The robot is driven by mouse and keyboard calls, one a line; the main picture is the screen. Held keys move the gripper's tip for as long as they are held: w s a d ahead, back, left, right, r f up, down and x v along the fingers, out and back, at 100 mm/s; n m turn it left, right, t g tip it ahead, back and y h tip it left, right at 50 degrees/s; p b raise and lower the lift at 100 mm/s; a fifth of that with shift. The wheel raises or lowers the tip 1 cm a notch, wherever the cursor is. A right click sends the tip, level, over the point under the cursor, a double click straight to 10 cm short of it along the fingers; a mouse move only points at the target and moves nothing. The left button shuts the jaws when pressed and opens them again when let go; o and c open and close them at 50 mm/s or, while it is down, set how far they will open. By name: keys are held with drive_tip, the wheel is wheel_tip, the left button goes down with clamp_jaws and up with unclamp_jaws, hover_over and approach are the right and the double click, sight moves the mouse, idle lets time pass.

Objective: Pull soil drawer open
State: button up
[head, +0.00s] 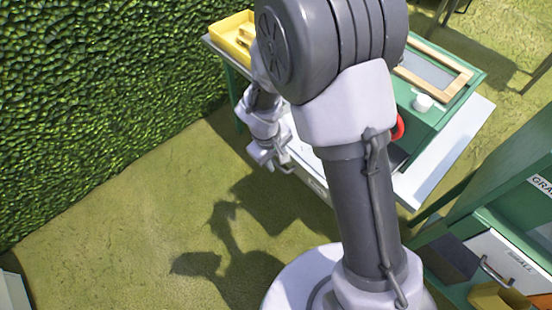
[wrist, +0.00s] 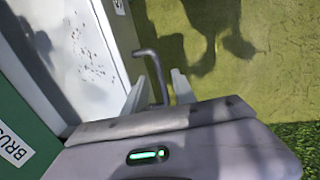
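In the wrist view a bent dark grey handle (wrist: 158,75) stands out from a pale front panel (wrist: 112,35), which bears a small label too cut off to read. My gripper (wrist: 158,78) is open. Its two pale fingers lie on either side of the handle in that view; I cannot tell whether either finger touches it. In the head view my gripper (head: 275,158) is low at the front left of the green bench, close to a pale drawer front (head: 312,184) mostly hidden by my arm. The soil is not clearly seen.
A white surface with dark specks (wrist: 82,50) lies behind the front panel. A green part bears a "BRUS" label (wrist: 15,148). A yellow tray (head: 232,38) sits on the bench. A green cabinet (head: 500,210) stands right, a hedge (head: 100,90) left. Grass in front is clear.

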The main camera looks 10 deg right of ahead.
wheel_tip(320, 180, up, 16)
drive_tip(key=s+a+p, duration=0.1)
drive_tip(key=a+p, duration=0.1)
drive_tip(key=p, duration=0.4)
drive_tip(key=shift+s+a+r+p, duration=0.2)
drive_tip(key=shift+s+r+p, duration=0.1)
drive_tip(key=shift+s, duration=0.1)
drive_tip(key=shift+f, duration=0.1)
drive_tip(key=s+d+r+m+t+y+b, duration=0.1)
drive_tip(key=s+d+r+m+t, duration=0.1)
drive_tip(key=s+d+r+m, duration=0.2)
drive_tip(key=s+d+r+m+t+y, duration=0.2)
drive_tip(key=s+d+r+m, duration=0.2)
drive_tip(key=s+r+m, duration=0.3)
drive_tip(key=s+r, duration=0.4)
drive_tip(key=r, duration=0.1)
drive_tip(key=shift+s+m+t+y+b, duration=0.3)
drive_tip(key=shift+m+b, duration=0.05)
drive_tip(key=shift+m, duration=0.05)
